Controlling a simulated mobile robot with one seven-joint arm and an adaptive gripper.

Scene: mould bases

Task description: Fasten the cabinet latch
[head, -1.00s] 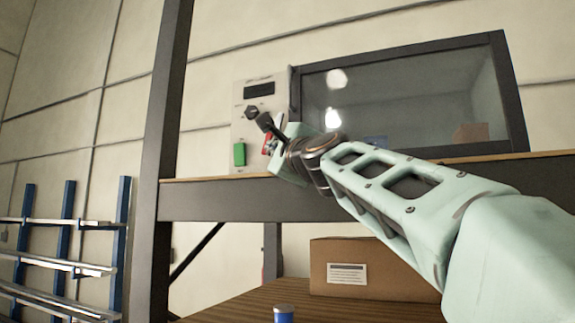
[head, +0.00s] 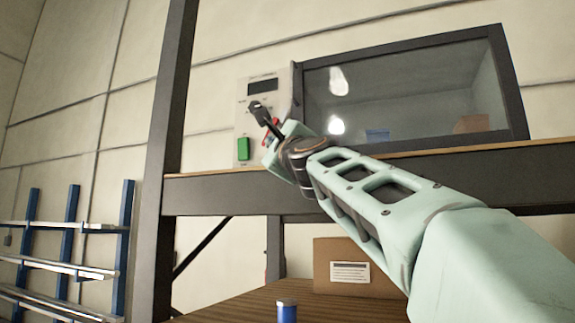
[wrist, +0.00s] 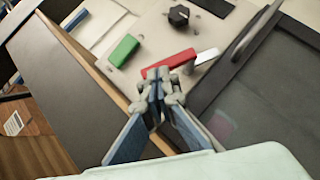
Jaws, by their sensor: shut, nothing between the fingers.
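The cabinet's dark-framed glass door (head: 512,85) looks shut in the head view; it also shows in the wrist view (wrist: 275,100). A red lever (wrist: 168,63), which looks like the latch, lies on the pale panel left of the door. A short whitish piece (wrist: 207,56) sits at its right end. My gripper (wrist: 157,82) is shut and empty, its tips just in front of the lever's lower edge; I cannot tell whether they touch. In the head view my gripper (head: 258,108) is in front of the panel and the lever is mostly hidden.
The panel (head: 243,125) also carries a green button (head: 243,149), a dark display (head: 262,86) and a black knob (wrist: 179,15). A door handle (wrist: 258,30) stands out right of the lever. Below the shelf are a cardboard box (head: 335,255) and a blue can (head: 287,312).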

